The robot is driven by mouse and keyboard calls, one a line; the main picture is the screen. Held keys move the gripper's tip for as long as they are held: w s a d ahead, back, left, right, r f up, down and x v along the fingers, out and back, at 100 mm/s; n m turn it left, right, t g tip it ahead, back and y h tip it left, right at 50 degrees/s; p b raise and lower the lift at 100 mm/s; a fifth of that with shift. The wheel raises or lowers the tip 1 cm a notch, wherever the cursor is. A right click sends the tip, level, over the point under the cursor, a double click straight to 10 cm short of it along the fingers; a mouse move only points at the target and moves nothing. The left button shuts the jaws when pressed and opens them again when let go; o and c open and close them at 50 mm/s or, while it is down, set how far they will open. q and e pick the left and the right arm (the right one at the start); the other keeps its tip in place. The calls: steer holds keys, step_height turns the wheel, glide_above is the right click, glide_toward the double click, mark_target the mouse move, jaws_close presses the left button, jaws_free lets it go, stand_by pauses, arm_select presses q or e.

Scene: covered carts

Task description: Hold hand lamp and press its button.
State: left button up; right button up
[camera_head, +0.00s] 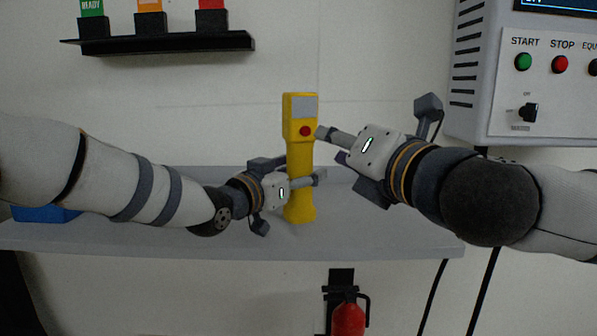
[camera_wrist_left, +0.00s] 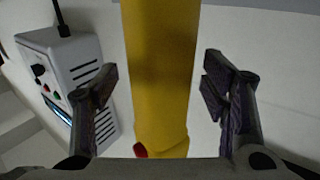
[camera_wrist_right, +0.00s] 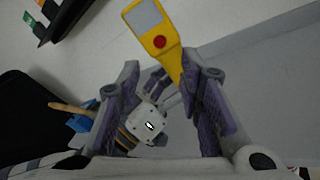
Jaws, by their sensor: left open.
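The yellow hand lamp (camera_head: 300,210) stands upright on the grey shelf, with a grey panel at its top and a red button (camera_head: 305,131) below it. My left gripper (camera_head: 297,170) is open, with its fingers on either side of the lamp's handle. In the left wrist view the lamp (camera_wrist_left: 163,70) runs between these fingers, with gaps on both sides. My right gripper (camera_head: 331,146) is open, just right of the button. In the right wrist view the lamp's head (camera_wrist_right: 150,25) and button (camera_wrist_right: 160,42) lie beyond its fingertips; one finger hides part of the handle.
A grey control box (camera_head: 480,110) hangs on the wall at the right. A black rack (camera_head: 160,42) with coloured labelled items is at the upper left. A blue object (camera_head: 45,213) sits at the shelf's left end. A fire extinguisher (camera_head: 348,318) is below the shelf (camera_head: 370,240).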

arm_select(q)
steer(key=shift+w+d, duration=0.15)
steer(key=shift+w, duration=0.05)
steer(key=shift+c, duration=0.2)
steer(key=c, duration=1.4)
jaws_close()
arm_select(e)
steer(key=shift+c, duration=0.8)
jaws_close()
